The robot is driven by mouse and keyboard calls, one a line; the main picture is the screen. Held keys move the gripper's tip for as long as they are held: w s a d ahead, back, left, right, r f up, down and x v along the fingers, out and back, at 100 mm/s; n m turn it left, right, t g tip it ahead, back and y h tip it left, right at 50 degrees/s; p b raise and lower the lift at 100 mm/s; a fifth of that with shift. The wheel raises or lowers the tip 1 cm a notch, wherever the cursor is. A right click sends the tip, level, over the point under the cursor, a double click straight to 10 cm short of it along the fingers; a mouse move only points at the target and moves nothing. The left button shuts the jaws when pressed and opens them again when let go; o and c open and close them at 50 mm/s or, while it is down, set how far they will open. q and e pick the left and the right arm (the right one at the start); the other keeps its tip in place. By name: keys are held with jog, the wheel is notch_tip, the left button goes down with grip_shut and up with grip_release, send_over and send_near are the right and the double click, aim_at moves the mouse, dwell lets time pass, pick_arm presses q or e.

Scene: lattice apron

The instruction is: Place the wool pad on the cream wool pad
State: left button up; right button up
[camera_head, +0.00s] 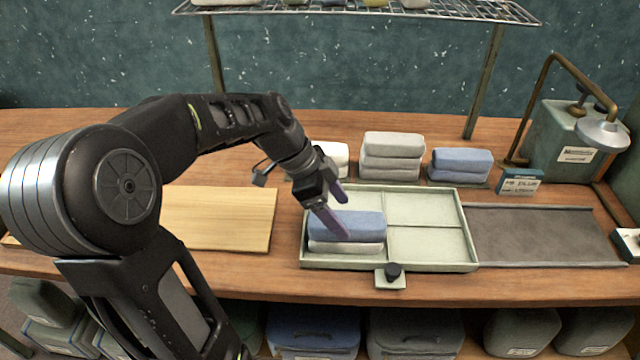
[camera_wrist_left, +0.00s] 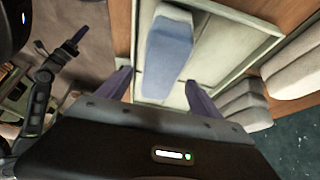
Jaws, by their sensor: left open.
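A blue wool pad (camera_head: 358,226) lies on top of a cream wool pad (camera_head: 350,247) in the front left compartment of a pale green tray (camera_head: 470,240). The two pads look roughly lined up and touching. My left gripper (camera_head: 338,212) is open, at the blue pad in the head view; whether its fingers touch the pad I cannot tell. In the left wrist view the blue pad (camera_wrist_left: 167,57) shows between the spread fingers of the left gripper (camera_wrist_left: 158,88). The cream pad is mostly covered. My right gripper is not clearly identifiable in the head view.
Behind the tray stand a stack of grey pads (camera_head: 391,157), a blue stack (camera_head: 461,163) and a white pad (camera_head: 338,154). A wooden board (camera_head: 218,218) lies left, a dark grey mat (camera_head: 540,234) right. A wire shelf (camera_head: 450,10) hangs above. The tray's other compartments are empty.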

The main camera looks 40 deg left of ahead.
pick_arm(q)
jog(key=v, duration=0.9)
jog(key=shift+s+r, duration=0.15)
jog(key=shift+r, duration=0.15)
